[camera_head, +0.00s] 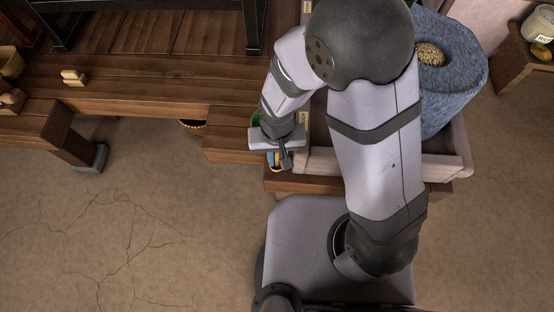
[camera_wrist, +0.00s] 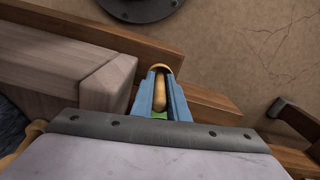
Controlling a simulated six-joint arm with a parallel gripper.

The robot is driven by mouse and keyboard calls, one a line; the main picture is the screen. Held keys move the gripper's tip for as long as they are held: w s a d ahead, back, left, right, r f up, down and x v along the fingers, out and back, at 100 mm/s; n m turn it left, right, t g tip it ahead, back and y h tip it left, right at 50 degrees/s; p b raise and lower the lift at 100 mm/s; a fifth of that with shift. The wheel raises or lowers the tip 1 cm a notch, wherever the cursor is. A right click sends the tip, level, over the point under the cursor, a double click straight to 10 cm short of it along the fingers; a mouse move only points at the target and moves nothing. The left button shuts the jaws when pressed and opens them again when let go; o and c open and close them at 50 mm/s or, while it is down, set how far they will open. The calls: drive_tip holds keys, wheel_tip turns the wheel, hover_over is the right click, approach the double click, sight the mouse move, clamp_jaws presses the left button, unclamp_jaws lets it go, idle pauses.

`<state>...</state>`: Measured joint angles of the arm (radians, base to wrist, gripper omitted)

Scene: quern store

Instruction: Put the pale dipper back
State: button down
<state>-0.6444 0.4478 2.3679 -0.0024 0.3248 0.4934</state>
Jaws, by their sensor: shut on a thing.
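My gripper (camera_head: 280,163) points down at the front edge of the wooden bench, beside the pale trough. In the wrist view its two blue fingers (camera_wrist: 160,82) are shut around a tan, rounded, stick-like thing, which looks like the pale dipper (camera_wrist: 160,93). A rounded tan end shows at the fingertips. The rest of the dipper is hidden by the fingers and the gripper body. A green patch (camera_wrist: 159,115) shows low between the fingers; a green thing (camera_head: 255,119) also shows beside my wrist in the head view.
The pale trough (camera_head: 456,168) borders my gripper on the right, with a blue speckled stone block (camera_head: 458,75) in it. A pale yellow block (camera_head: 73,77) lies on the long bench (camera_head: 140,98). A dark basket (camera_head: 192,126) is partly under the bench. The floor at front left is clear.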

drive_tip(key=shift+f, duration=0.95)
drive_tip(key=shift+f, duration=0.1)
drive_tip(key=shift+f+b, duration=0.1)
drive_tip(key=shift+b, duration=0.2)
drive_tip(key=c, duration=1.7)
unclamp_jaws()
wheel_tip(320, 180, up, 12)
drive_tip(key=p, duration=0.4)
drive_tip(key=shift+r+p, duration=0.2)
drive_tip(key=shift+p, duration=0.1)
